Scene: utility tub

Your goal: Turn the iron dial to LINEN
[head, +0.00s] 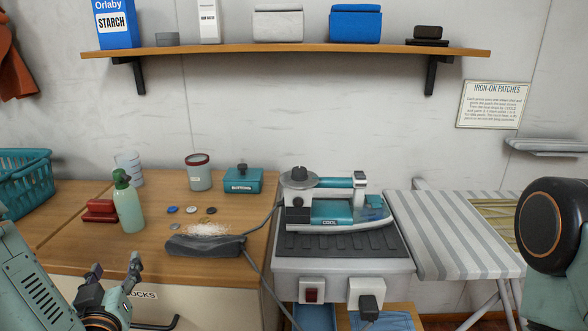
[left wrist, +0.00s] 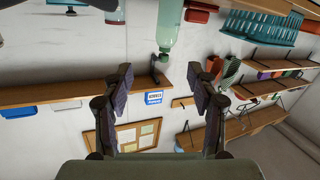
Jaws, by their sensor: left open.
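The teal and white iron (head: 345,212) rests on a dark ribbed pad on a white stand (head: 288,265). A round grey dial with a dark knob (head: 298,177) sits at its left end. A dark display on the iron's side reads COOL (head: 330,222). I see no LINEN mark. My left gripper (head: 114,268) is low at the left, in front of the wooden counter, well apart from the iron. It is open and empty, as the left wrist view also shows (left wrist: 163,82). The iron is not visible in that view. My right gripper is out of view.
The counter (head: 222,267) holds a green spray bottle (head: 128,205), a grey cloth-like item (head: 205,246), several buttons, a teal box (head: 243,181) and a jar (head: 198,173). A cord runs beside the iron. A striped ironing board (head: 450,235) is right; a shelf (head: 285,52) hangs above.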

